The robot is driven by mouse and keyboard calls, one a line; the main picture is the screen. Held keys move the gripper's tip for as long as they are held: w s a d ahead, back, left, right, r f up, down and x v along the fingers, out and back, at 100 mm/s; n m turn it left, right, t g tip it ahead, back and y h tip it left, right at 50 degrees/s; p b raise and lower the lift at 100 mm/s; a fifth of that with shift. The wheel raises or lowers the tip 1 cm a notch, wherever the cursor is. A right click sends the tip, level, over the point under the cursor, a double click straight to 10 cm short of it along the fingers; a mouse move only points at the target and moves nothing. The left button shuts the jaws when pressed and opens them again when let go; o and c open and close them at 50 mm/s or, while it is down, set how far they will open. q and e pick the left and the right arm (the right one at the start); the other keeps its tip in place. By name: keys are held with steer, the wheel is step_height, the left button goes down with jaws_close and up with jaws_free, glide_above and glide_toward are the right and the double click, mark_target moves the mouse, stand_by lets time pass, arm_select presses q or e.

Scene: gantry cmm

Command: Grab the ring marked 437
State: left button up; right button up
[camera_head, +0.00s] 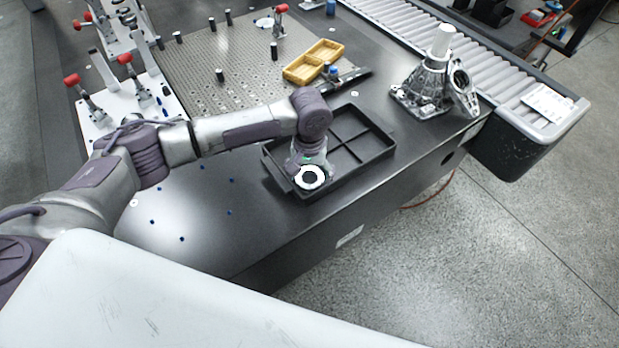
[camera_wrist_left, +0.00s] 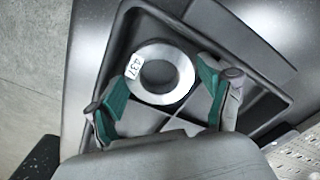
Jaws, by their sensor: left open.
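The ring marked 437 (camera_wrist_left: 181,80) is a silver ring with a white label, lying flat in a compartment of the black tray (camera_wrist_left: 122,42). In the head view, a pale ring shape (camera_head: 301,181) shows at the near left corner of the tray (camera_head: 372,157), just under my left gripper (camera_head: 309,170). In the left wrist view my left gripper (camera_wrist_left: 163,88) is open, with one green-padded finger on each side of the ring. I cannot tell whether the fingers touch it. My right gripper is not in view.
Tray dividers and rim stand close around the ring. A roller conveyor (camera_head: 440,35) runs at the right. The near left table area is mostly clear.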

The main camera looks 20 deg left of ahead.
arm_select(q)
steer(key=c, duration=1.2)
steer(key=shift+r, duration=0.1)
